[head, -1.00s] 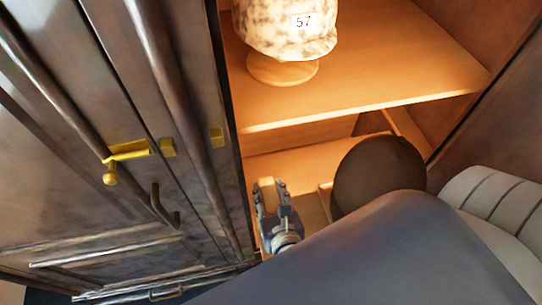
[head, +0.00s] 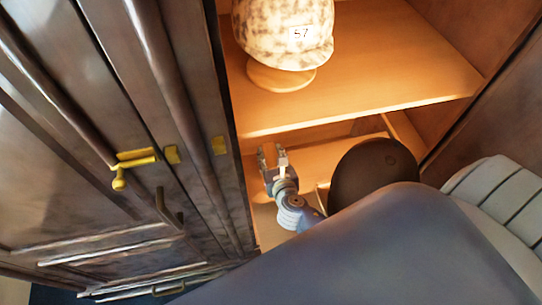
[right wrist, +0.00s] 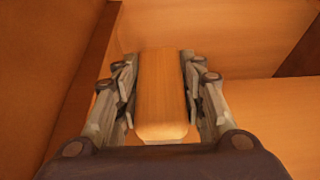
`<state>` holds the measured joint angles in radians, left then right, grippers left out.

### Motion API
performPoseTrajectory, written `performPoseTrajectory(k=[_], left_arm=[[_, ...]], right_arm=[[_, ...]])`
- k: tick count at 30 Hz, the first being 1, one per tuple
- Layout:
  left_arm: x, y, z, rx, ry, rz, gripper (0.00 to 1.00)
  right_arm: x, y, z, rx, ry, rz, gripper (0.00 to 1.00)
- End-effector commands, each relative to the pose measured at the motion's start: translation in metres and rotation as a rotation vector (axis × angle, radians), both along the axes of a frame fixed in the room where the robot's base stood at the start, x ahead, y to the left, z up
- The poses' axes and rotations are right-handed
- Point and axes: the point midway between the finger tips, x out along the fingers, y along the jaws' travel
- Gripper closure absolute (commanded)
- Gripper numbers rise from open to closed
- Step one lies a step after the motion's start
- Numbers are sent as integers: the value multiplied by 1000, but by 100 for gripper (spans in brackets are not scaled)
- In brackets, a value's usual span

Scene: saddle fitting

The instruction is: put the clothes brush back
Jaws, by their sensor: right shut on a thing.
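The clothes brush (right wrist: 162,95) shows in the right wrist view as a light wooden block with rounded edges. My right gripper (right wrist: 161,88) is shut on it, with a finger on each long side. In the head view my right gripper (head: 272,158) is inside the lower part of the cabinet, under the shelf. The brush is hardly visible there, small between the fingers. Its bristles are hidden from both views. My left gripper is not in view.
A dark cabinet door (head: 100,140) with brass latches stands at the left. A lower wooden board (head: 320,158) lies beneath the shelf.

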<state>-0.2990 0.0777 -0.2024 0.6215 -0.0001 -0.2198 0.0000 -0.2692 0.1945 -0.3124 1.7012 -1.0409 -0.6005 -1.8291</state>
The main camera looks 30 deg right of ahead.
Motion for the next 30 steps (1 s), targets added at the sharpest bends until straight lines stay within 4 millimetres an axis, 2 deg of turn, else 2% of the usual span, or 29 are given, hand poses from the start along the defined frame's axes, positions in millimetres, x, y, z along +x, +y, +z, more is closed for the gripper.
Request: performPoseTrajectory(k=[11, 12, 14, 26, 30], left_arm=[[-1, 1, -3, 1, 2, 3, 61], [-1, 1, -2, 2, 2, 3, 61], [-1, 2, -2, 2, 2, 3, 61], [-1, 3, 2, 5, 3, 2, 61], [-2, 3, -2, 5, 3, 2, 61]], right_arm=[[0, 0, -4, 1, -2, 1, 93], [0, 0, -4, 1, -2, 1, 56], [0, 0, -3, 1, -1, 1, 43], [0, 0, 2, 1, -2, 1, 43], [-16, 4, 5, 1, 0, 2, 43]])
